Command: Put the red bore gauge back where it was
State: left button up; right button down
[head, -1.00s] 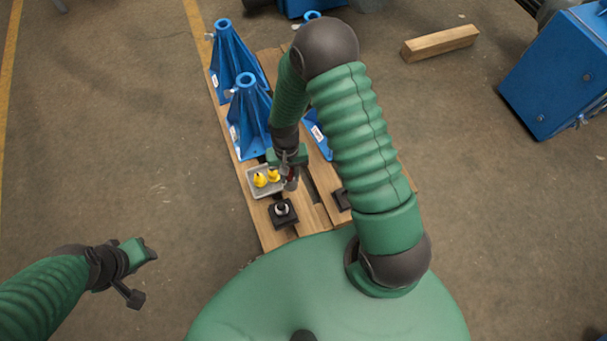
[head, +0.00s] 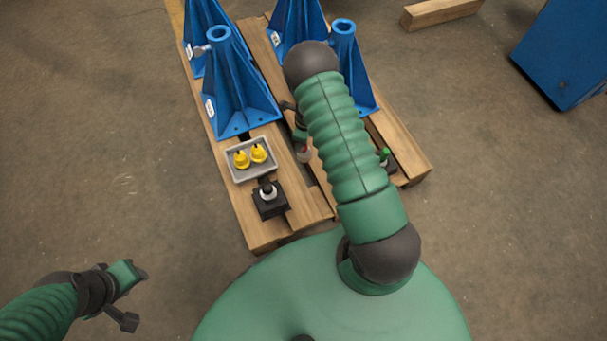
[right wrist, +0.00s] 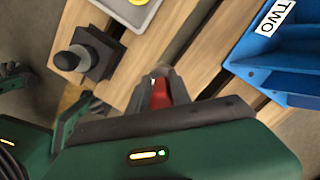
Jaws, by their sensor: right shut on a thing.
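The red bore gauge (right wrist: 160,94) shows as a small red body with a pale end between my right gripper's fingers in the right wrist view. In the head view its pale and red end (head: 303,154) shows just below my right gripper (head: 300,142), which is shut on it. It is over the pallet, right of the grey tray; its exact height is hard to tell. My arm partly hides this area. My left gripper (head: 136,297) is open and empty, over the floor at lower left.
The grey tray (head: 236,177) holds two yellow pieces (head: 250,156). A black block (head: 271,207) with a grey-and-black knob stands before it. A green piece (head: 384,155) stands on the pallet (head: 410,160) to the right. Several blue brackets (head: 238,95) stand behind.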

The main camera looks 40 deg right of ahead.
jog(key=shift+w+d+f, duration=0.15)
jog(key=shift+f, duration=0.25)
jog(key=shift+m, duration=0.3)
notch_tip(320, 180, down, 10)
jog(key=b, duration=0.5)
jog(key=shift+r+b, duration=0.1)
jog(key=shift+b, duration=0.2)
jog(key=shift+r, duration=0.15)
jog(key=c, duration=1.2)
grip_release()
jog(key=shift+o, duration=0.2)
